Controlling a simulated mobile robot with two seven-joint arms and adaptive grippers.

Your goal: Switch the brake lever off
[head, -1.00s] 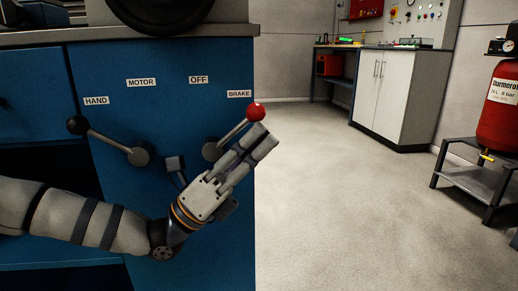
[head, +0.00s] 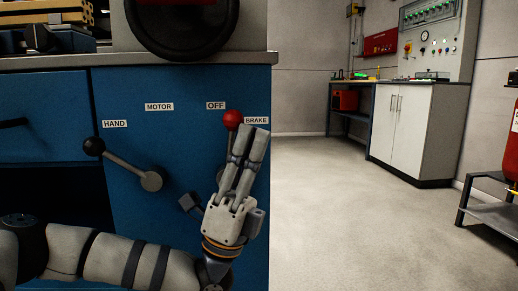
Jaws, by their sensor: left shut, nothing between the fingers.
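The brake lever's red knob (head: 233,119) stands between the OFF label (head: 216,105) and the BRAKE label (head: 256,120) on the blue cabinet front, a little below and right of OFF. Its rod is mostly hidden behind my fingers. My left gripper (head: 252,134) is shut and empty, pointing up, with its fingertips just below and right of the knob. The fingers overlap the rod in the picture; I cannot tell if they touch it. My right gripper is not in view.
A second lever with a black knob (head: 94,146) sits left, under the HAND label (head: 115,124). The MOTOR label (head: 159,106) is above it. The worktop edge (head: 180,60) overhangs the panel. Clear floor (head: 350,190) lies to the right.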

